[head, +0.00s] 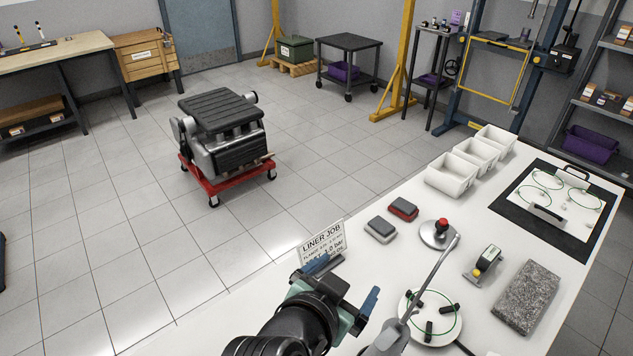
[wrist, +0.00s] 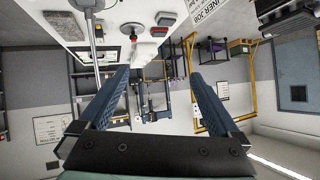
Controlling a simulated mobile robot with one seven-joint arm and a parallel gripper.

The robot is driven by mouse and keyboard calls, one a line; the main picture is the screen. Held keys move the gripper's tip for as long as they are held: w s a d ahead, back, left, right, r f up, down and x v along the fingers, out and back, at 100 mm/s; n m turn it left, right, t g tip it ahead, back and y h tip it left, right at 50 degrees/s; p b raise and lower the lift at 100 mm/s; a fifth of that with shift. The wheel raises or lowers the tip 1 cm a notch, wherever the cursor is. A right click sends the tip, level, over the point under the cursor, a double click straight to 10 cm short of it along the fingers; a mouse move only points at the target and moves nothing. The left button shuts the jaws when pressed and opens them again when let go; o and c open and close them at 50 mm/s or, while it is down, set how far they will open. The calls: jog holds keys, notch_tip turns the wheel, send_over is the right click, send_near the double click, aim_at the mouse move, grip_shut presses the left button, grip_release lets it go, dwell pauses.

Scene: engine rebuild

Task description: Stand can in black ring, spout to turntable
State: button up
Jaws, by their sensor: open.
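A grey can (head: 388,342) with a long thin spout (head: 436,272) shows at the bottom of the head view, its body partly cut off by the frame edge. The spout points up and right. A white round plate (head: 416,335), apparently the turntable, bears a green ring and black blocks beside the can. I cannot make out the black ring. My gripper (head: 347,284) is open and empty, left of the can near the table's left edge. In the wrist view, my gripper (wrist: 157,88) has its fingers wide apart with nothing between them; a thin grey rod, likely the spout (wrist: 94,45), shows upper left.
On the white table (head: 345,265) are a red-knobbed disc (head: 437,233), two block-like pads (head: 381,229), a grey stone slab (head: 528,297), a small yellow-and-black device (head: 483,264), white bins (head: 451,175) and a black-edged mat (head: 505,210). A LINER JOB sign (head: 322,243) stands near my gripper.

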jog(key=w+a+r+n+t+y, duration=0.15)
jog(key=r+t, duration=0.35)
jog(key=r, duration=0.9)
jog(key=w+a+r+n+t+y, duration=0.1)
jog(key=w+a+r+n+t, duration=0.3)
jog(key=r, duration=0.9)
jog(key=s+r+n+t+y, duration=0.1)
jog(key=s+r+t, duration=0.3)
jog(key=r, duration=0.5)
jog(key=s+r+n+t+y, duration=0.1)
jog(key=s+r+t, duration=0.3)
jog(key=s+r, duration=0.5)
jog(key=shift+s+r+n+y, duration=0.25)
jog(key=shift+r+n+y, duration=0.1)
jog(key=shift+r+y, duration=0.15)
jog(key=shift+d+f, duration=0.1)
